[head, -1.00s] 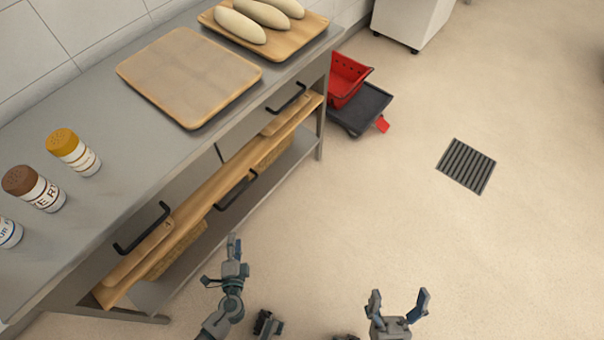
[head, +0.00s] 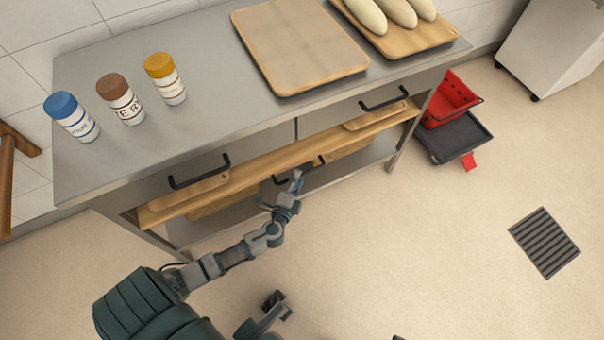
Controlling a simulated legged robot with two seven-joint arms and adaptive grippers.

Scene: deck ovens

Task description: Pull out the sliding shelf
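The sliding shelf (head: 250,162) is a long wooden board under the steel counter, with its front edge showing below the two drawer fronts. Its black bar handle (head: 319,160) is at the middle of the front edge and is partly covered by my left gripper. My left gripper (head: 297,180) is at this handle, reaching up from below and in front. The view does not show whether its fingers are around the handle or only beside it, nor how far they are apart.
The counter (head: 215,125) carries three shakers (head: 120,99), an empty wooden tray (head: 300,45) and a tray of dough loaves (head: 425,38). Black drawer handles (head: 199,172) (head: 384,98) sit above the shelf. A red bucket (head: 450,98) stands right. The floor in front is mostly clear.

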